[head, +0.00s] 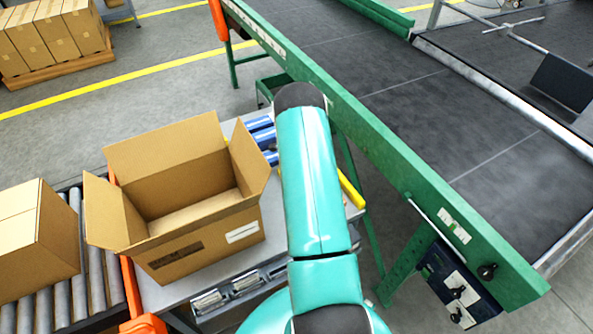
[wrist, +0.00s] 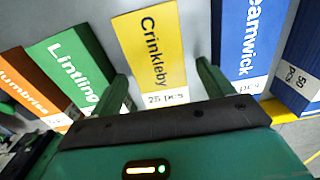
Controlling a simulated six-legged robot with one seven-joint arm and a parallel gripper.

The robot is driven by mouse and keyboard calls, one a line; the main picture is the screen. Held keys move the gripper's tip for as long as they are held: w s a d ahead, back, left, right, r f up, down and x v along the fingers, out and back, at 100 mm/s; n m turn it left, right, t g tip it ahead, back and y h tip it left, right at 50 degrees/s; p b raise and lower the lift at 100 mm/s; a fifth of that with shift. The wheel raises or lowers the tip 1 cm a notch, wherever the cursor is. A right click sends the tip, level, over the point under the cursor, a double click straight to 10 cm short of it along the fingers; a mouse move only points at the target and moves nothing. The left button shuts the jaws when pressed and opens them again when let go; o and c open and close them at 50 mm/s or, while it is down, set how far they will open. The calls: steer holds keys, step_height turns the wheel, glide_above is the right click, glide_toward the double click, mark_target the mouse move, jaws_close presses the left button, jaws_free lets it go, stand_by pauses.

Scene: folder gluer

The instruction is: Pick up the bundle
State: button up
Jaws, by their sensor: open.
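In the wrist view my gripper (wrist: 164,82) is open, with one green finger on each side of the lower part of a yellow bundle (wrist: 150,45) marked "Crinkleby" and "25 pcs". I cannot tell whether the fingers touch it. A green bundle (wrist: 68,68) marked "Lintling" lies to its left and a blue bundle (wrist: 243,40) marked "...eamwick" to its right. An orange bundle (wrist: 25,88) is at the far left and a darker blue one (wrist: 300,60) marked "50 pcs" at the far right. In the head view my arm hides the gripper; blue bundles (head: 259,125) show beside it.
An open, empty-looking carton (head: 205,245) stands on the grey table left of my arm. A closed carton (head: 35,240) sits on rollers (head: 95,285) further left. A green-framed conveyor (head: 440,200) runs along the right. Stacked cartons (head: 50,35) stand at the back left.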

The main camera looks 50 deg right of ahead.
steer(key=shift+f, duration=0.55)
steer(key=c, duration=1.1)
steer(key=shift+r, duration=0.15)
steer(key=shift+r, duration=0.65)
steer(key=s+a+r, duration=0.2)
steer(key=s+r, duration=0.1)
steer(key=s, duration=0.1)
steer(key=s+a+r, duration=0.3)
steer(key=s+r, duration=0.1)
steer(key=s+a+r, duration=0.2)
steer(key=s+r, duration=0.2)
steer(key=shift+a+r, duration=0.25)
steer(key=shift+a, duration=0.05)
